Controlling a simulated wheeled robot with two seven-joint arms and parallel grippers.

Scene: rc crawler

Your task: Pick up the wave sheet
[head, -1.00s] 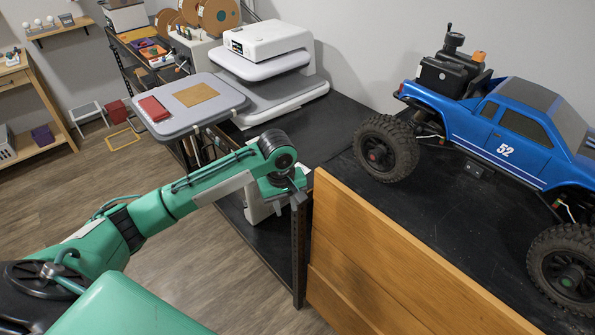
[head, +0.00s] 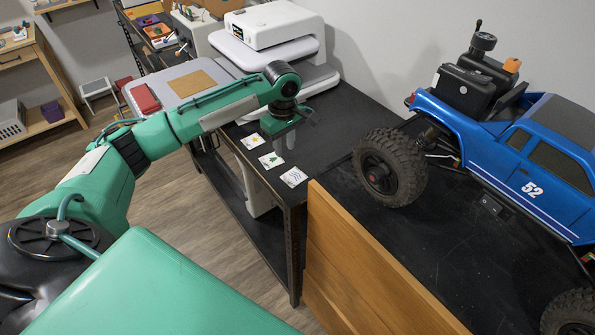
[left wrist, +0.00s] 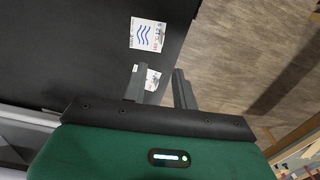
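The wave sheet (head: 293,177) is a small white card with blue wavy lines. It lies flat at the front corner of the black table, the rightmost of three cards. In the left wrist view the wave sheet (left wrist: 147,33) lies beyond my fingertips, untouched. My left gripper (left wrist: 158,70) is open and empty, its two grey fingers apart. A second card (left wrist: 152,80) shows partly between them and is partly hidden by a finger. In the head view my left gripper (head: 284,134) hangs over the table behind the cards. My right gripper is out of view.
Beside it lie a card with a green print (head: 271,160) and a card with a yellow print (head: 251,141). A white press machine (head: 275,38) stands behind. A wooden panel (head: 365,265) and a blue truck (head: 530,150) are at right.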

